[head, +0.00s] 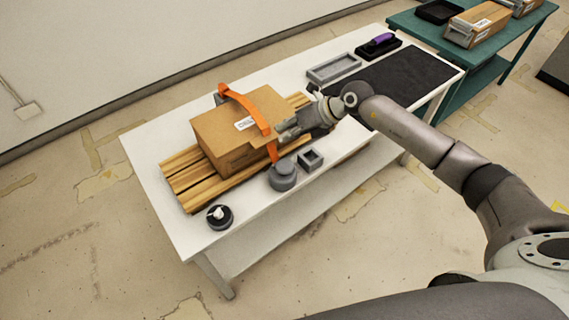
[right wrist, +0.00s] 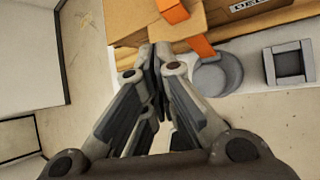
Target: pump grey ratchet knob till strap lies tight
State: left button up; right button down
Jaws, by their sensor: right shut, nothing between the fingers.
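The grey ratchet knob (head: 283,175) is a round, stepped cylinder at the table's near edge, beside the cardboard box (head: 215,148). It also shows in the right wrist view (right wrist: 217,75), to the right of my fingers. The orange strap (head: 247,106) runs over the box and down to the knob. It bows up and stands off the box top, so it looks slack. My right gripper (head: 283,132) is shut and empty, above the knob and close to the strap. In the right wrist view its fingertips (right wrist: 155,52) meet, apart from the knob. My left gripper is not in view.
The box sits on wooden slats (head: 185,175) on a white table (head: 150,150). A square grey holder (head: 310,159) stands close right of the knob. A round black item (head: 220,217) is at the front. A grey tray (head: 334,67) and dark mat (head: 400,78) lie farther back.

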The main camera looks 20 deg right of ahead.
jog(key=shift+f, duration=0.1)
jog(key=b, duration=0.7)
send_near(281, 161)
jog(key=w+a, duration=0.1)
jog(key=w+a+f, duration=0.1)
jog(key=a, duration=0.1)
jog(key=w+a+f, duration=0.1)
jog(key=shift+w+a+f, duration=0.1)
jog(key=shift+w+a, duration=0.15)
jog(key=shift+a, duration=0.05)
jog(key=shift+f, duration=0.15)
dwell(0.5)
jog(key=shift+f, duration=0.3)
jog(key=shift+s+f+b, duration=0.1)
jog(key=shift+f+b, duration=0.9)
jog(key=shift+f, duration=0.2)
dwell(1.0)
jog(key=shift+r+p, duration=1.25)
jog(key=shift+r, duration=0.35)
